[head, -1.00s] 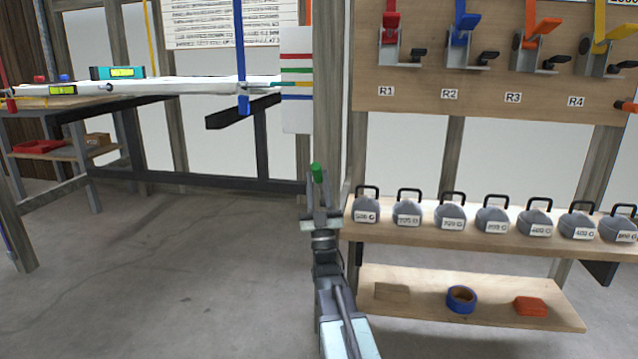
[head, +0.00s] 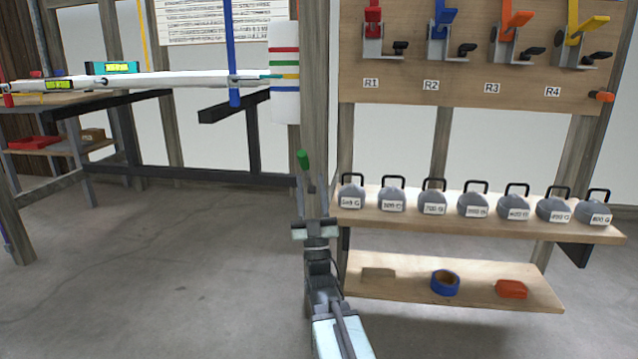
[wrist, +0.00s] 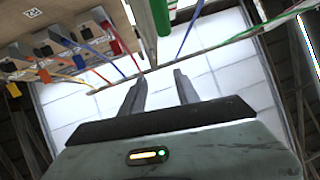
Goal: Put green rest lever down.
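A short green piece (head: 303,160), which looks like the handle of the green rest lever, stands nearly upright just above my gripper (head: 307,190) in the head view. In the wrist view a thick green bar (wrist: 161,18) comes down from the top edge, beyond the fingertips. My gripper (wrist: 160,78) also shows there with its two fingers apart and nothing visible between them. The lever's base and pivot are hidden, and I cannot tell whether a finger touches it.
A board with red, blue, orange and yellow levers (head: 573,40) hangs at the right. Below it, a shelf (head: 400,219) holds several grey weights. A white beam (head: 180,80) lies at the left with a teal level (head: 108,68). The floor at the left is clear.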

